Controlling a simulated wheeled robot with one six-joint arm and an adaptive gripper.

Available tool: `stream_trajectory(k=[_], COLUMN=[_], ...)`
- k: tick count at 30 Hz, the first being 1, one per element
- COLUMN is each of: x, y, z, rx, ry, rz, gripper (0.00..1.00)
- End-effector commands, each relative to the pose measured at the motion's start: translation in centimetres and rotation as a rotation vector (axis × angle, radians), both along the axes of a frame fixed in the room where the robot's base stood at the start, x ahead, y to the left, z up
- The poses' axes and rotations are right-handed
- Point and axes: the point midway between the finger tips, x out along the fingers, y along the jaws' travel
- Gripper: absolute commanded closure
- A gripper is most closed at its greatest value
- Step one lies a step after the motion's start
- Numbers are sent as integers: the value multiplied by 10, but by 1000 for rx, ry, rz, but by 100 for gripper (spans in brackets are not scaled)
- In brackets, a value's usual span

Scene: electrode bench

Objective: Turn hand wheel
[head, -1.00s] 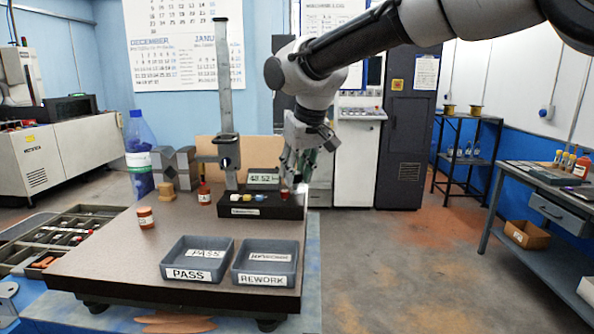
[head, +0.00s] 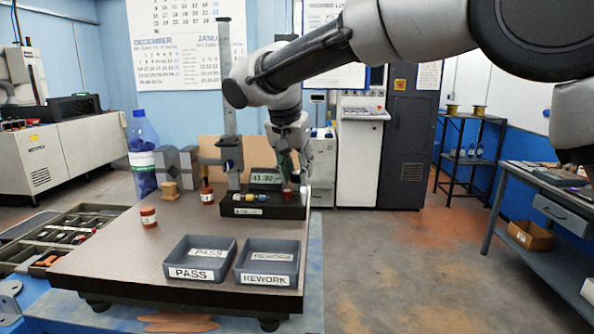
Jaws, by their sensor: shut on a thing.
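The measuring stand has a tall grey column (head: 225,80) with a dark carriage (head: 230,158) partway up. Its dark base (head: 258,211) stands at the back right of the brown bench top and holds several small coloured pieces. A digital display (head: 265,178) behind the base reads about 41.30. My gripper (head: 298,183) points down at the right end of the base, shut on what appears to be the hand wheel. The wheel is mostly hidden by the fingers; a small pale part (head: 304,191) shows beside them.
A PASS tray (head: 195,275) and a REWORK tray (head: 267,279) sit at the bench's front. Grey blocks (head: 188,165) stand behind. The floor right of the bench is clear.

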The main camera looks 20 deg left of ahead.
Motion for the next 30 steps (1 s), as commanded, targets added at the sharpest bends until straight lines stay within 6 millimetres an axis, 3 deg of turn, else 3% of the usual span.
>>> stream_trajectory(k=[12,27,28,30], x=[0,0,0,0], y=[2,2,2,2], z=[0,0,0,0], rx=[0,0,0,0], ry=[1,1,2,2], rz=[-169,-188,-188,-188], gripper=[93,93,68,55])
